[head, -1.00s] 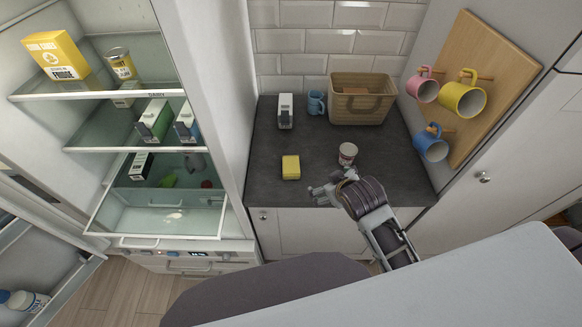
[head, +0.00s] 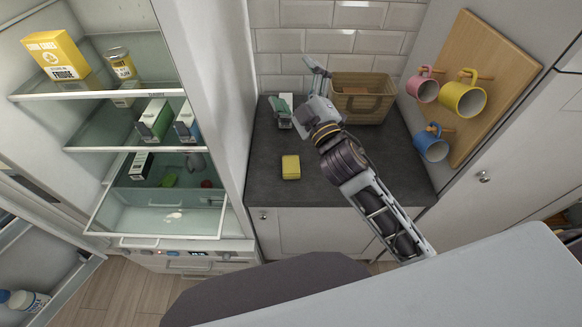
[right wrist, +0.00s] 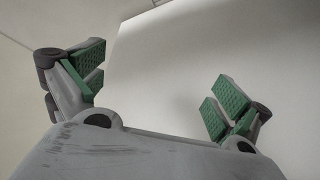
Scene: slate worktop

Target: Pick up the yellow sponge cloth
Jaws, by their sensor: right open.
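The yellow sponge cloth (head: 290,167) lies flat on the slate worktop (head: 268,190), left of my right arm in the head view. It looks like a small thick yellow block. My right gripper (head: 297,84) is open and empty, raised toward the back of the worktop, well beyond the sponge cloth and apart from it. The right wrist view shows its spread green-padded fingers (right wrist: 158,90) with only a pale surface beyond and no sponge cloth. My left gripper is in neither view.
A wicker basket (head: 362,104) stands at the back right. A white item (head: 285,122) at the back left is partly behind a finger. Mugs hang on a wooden board (head: 492,62) at right. The open fridge (head: 215,120) borders the left. The worktop around the cloth is clear.

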